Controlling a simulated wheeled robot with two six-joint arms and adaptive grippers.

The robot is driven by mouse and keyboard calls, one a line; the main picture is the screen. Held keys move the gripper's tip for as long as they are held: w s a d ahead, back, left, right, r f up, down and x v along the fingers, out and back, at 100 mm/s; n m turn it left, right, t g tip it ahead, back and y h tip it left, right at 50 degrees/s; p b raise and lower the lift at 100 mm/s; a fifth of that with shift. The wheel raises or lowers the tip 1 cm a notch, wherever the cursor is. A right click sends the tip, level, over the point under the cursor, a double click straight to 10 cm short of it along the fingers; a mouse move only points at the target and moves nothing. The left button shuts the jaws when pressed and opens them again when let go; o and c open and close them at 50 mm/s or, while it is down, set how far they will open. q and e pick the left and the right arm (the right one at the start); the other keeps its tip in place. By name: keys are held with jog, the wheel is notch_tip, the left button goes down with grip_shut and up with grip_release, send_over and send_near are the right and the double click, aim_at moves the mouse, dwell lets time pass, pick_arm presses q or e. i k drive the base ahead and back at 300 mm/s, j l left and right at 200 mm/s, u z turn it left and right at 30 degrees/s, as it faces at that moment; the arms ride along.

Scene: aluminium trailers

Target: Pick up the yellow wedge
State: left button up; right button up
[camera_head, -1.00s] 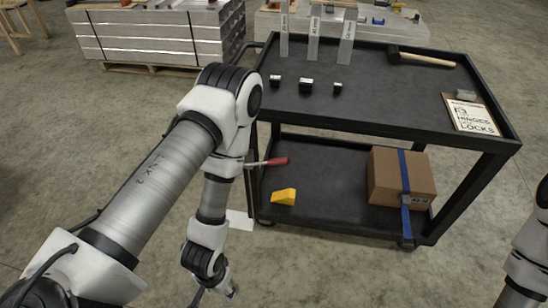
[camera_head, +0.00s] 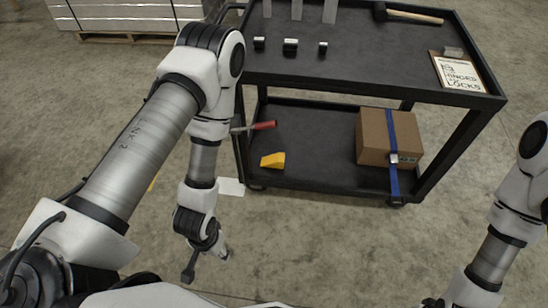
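My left gripper (camera_head: 207,266) hangs low in front of the cart, to the left of and nearer than the wedge. Its two fingers look spread apart with nothing between them, and it is well clear of the wedge. My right arm comes in at the right; only a small dark part of its gripper (camera_head: 432,302) shows at the bottom edge, so its state cannot be told.
A red-handled tool (camera_head: 264,125) sticks out over the lower shelf's left side. A strapped cardboard box (camera_head: 374,140) sits on the shelf's right. The upper shelf holds small metal parts (camera_head: 290,47), a hammer (camera_head: 412,17) and a clipboard (camera_head: 458,74). The floor in front is clear.

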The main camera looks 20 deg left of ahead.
aim_at(276, 160)
jog(key=i+j, duration=0.2)
jog(key=j, duration=0.15)
jog(key=i+j, duration=0.25)
jog(key=i+j+z, duration=0.1)
jog(key=j, duration=0.35)
jog(key=i+j, duration=0.5)
jog(key=j, duration=0.25)
